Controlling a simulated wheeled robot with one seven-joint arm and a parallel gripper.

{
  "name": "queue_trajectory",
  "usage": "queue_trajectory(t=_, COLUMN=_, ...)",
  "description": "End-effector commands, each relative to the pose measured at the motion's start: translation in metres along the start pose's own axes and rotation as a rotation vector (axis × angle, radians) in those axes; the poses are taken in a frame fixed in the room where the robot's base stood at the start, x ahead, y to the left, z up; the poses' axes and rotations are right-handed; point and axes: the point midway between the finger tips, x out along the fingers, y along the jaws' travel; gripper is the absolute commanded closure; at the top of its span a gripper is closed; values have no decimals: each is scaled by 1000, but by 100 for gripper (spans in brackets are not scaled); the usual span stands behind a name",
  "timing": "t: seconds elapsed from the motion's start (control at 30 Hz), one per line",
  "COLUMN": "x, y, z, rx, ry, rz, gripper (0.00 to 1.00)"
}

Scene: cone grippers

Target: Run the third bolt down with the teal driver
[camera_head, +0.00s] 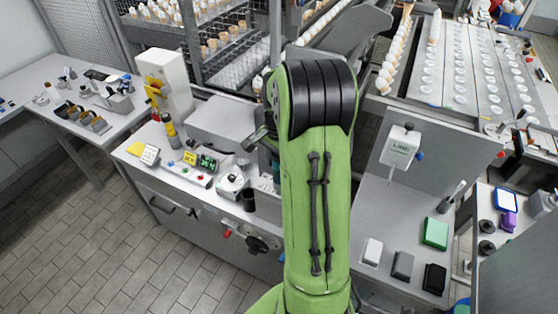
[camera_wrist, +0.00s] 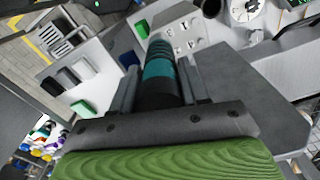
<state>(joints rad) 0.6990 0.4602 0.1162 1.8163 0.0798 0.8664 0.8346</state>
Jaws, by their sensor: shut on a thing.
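The teal driver (camera_wrist: 158,68), a dark cylinder with teal bands, sits between the fingers of my gripper (camera_wrist: 158,82) in the wrist view. My gripper is shut on it. The driver points away from the camera, and its far end lies over or beside a pale grey panel (camera_wrist: 182,27) with several small round marks. I cannot tell whether these are the bolts, which one is third, or whether the driver touches anything.
In the head view a bench on the left holds a white round dial device (camera_head: 232,183), a black cup (camera_head: 248,200) and a yellow-black tool (camera_head: 171,131). On the right are a green box (camera_head: 435,233), a grey block (camera_head: 402,265) and a black block (camera_head: 434,279).

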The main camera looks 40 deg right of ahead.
Motion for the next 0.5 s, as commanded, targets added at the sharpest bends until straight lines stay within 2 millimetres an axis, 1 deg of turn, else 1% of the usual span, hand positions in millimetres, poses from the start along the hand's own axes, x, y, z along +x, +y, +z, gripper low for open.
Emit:
queue_trajectory(t=0.3, x=5, y=0, z=0, rx=0, ry=1, rz=-1, gripper=92)
queue_trajectory(t=0.5, x=4, y=0, z=0, rx=0, ry=0, rz=0, gripper=92)
